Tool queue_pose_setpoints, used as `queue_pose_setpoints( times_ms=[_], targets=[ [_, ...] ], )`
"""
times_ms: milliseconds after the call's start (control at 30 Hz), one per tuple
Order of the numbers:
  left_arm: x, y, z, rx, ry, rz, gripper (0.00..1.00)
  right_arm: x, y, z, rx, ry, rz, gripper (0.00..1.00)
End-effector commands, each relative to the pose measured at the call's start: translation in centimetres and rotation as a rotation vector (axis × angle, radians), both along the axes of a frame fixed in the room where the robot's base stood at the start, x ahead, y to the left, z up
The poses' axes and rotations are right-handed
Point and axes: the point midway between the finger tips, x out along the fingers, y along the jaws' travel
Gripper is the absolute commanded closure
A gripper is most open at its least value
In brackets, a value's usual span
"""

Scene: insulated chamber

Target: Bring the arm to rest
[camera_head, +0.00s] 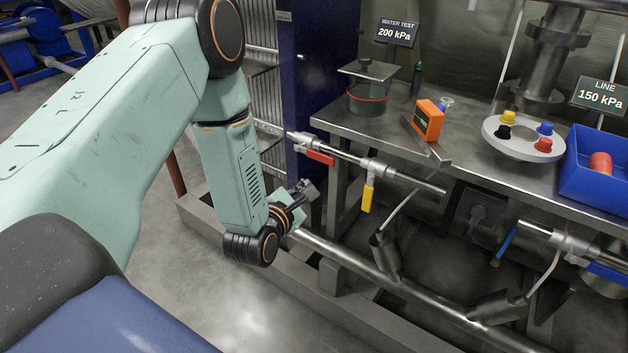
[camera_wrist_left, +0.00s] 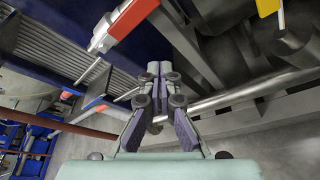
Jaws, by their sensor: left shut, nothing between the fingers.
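My left arm, pale green, comes in from the left in the head view and bends down in front of the bench. My left gripper (camera_head: 304,190) is at its end, just below the pipe with the red-handled valve (camera_head: 320,157). In the left wrist view the left gripper (camera_wrist_left: 153,68) has its fingertips together with nothing between them. The red handle (camera_wrist_left: 133,17) shows above it to the left, and the yellow handle (camera_wrist_left: 268,6) at the top right. The gripper appears apart from both. My right gripper is in neither view.
The steel bench (camera_head: 465,155) carries an orange device (camera_head: 428,120), a round plate with coloured knobs (camera_head: 522,140) and a blue bin (camera_head: 590,172). A long pipe (camera_head: 365,265) runs low in front of it. A yellow valve handle (camera_head: 368,195) hangs down. Open floor lies front left.

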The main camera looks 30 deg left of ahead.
Motion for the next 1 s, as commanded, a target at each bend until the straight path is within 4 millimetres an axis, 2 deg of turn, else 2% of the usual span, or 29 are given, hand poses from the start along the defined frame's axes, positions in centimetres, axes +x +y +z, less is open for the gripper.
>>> queue_pose_setpoints(
  times_ms=[100,300,667,800,1000],
  targets=[
    [-2.1,0.3,0.9,-0.003,0.004,0.003,1.0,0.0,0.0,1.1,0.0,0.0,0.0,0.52],
    [-4.1,0.4,1.5,0.0,0.002,0.002,1.0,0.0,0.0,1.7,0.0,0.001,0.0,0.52],
    [-4.7,0.3,1.5,0.025,0.005,-0.007,1.0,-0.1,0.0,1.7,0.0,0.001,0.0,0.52],
    [-4.9,0.2,0.7,0.181,0.067,-0.06,1.0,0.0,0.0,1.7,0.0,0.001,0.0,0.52],
    [-6.7,-0.6,-2.4,0.527,0.273,-0.233,1.0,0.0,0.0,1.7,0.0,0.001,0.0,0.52]
  ],
)
